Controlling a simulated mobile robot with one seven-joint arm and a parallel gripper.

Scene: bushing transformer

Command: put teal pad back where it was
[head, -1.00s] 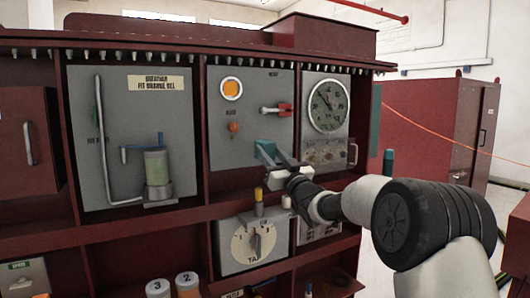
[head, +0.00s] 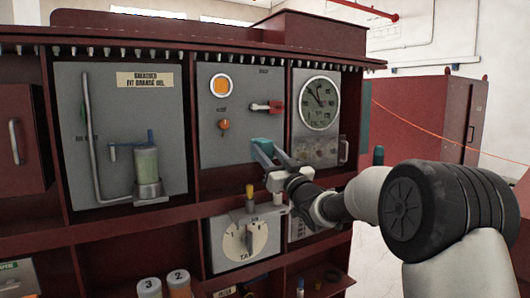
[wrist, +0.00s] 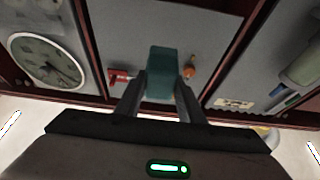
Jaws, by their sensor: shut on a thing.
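The teal pad (head: 267,148) is in my gripper (head: 270,152), in front of the lower part of the grey middle panel (head: 224,145) of the dark red cabinet. It also shows in the wrist view (wrist: 161,72), between the two fingers of my gripper (wrist: 158,88), which are shut on it. In the wrist view the panel lies beyond the pad. I cannot tell whether the pad touches the panel or the shelf below it.
A red-handled lever (head: 268,106), an orange knob (head: 224,124) and an orange lamp (head: 221,86) sit on the middle panel. A round gauge (head: 319,104) is to the right. A yellow-topped peg (head: 250,192) stands below my gripper. A breather unit (head: 147,172) is at left.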

